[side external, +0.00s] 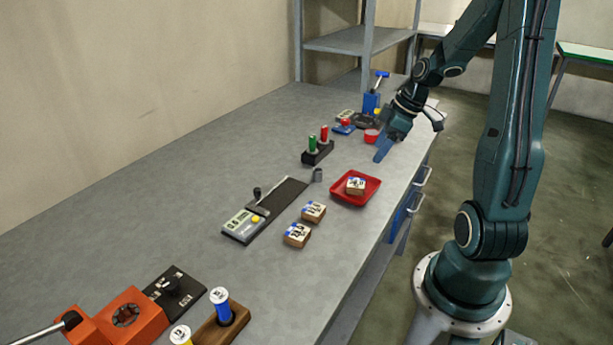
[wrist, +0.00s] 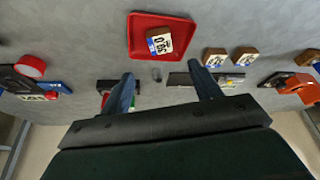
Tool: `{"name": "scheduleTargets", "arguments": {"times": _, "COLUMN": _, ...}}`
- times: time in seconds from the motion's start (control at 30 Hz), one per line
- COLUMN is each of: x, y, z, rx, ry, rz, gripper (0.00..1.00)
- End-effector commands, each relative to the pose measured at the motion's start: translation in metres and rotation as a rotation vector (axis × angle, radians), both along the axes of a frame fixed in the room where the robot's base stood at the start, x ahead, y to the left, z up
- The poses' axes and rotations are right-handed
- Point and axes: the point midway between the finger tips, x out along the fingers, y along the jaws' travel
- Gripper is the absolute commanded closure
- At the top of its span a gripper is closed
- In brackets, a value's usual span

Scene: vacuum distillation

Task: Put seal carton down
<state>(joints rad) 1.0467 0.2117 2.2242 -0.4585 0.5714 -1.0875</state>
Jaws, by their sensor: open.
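A small brown carton with a white and blue label (side external: 355,186) sits in the red tray (side external: 374,197); its label is too small to read surely. The wrist view also shows this carton (wrist: 158,42) inside the tray (wrist: 178,20). Two similar cartons (side external: 313,211) (side external: 297,234) stand on the bench in front of the tray. I cannot tell by label which is the seal carton. My gripper (side external: 382,153) is open and empty above the bench, beyond the tray. Its two blue fingers (wrist: 162,74) are apart with no carton between them.
A small grey cylinder (side external: 317,175) stands left of the tray. A black rack with green and red vials (side external: 317,153), a red cup (side external: 371,135) and a scale with a yellow button (side external: 244,226) are nearby. Bare bench lies left of the rack.

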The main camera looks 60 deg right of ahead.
Motion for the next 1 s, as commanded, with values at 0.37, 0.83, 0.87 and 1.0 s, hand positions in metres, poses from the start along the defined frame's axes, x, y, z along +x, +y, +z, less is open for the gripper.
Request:
{"name": "scheduleTargets", "arguments": {"times": 0.37, "x": 0.001, "y": 0.001, "z": 0.000, "rx": -0.002, "ry": 0.001, "rz": 0.001, "gripper": 0.37}}
{"name": "scheduleTargets", "arguments": {"times": 0.83, "x": 0.015, "y": 0.071, "z": 0.047, "rx": -0.047, "ry": 0.040, "rz": -0.033, "gripper": 0.37}}
{"name": "scheduleTargets", "arguments": {"times": 0.87, "x": 0.015, "y": 0.079, "z": 0.051, "rx": -0.051, "ry": 0.042, "rz": -0.040, "gripper": 0.37}}
{"name": "scheduleTargets", "arguments": {"times": 1.0, "x": 0.012, "y": 0.115, "z": 0.072, "rx": -0.071, "ry": 0.042, "rz": -0.074, "gripper": 0.37}}
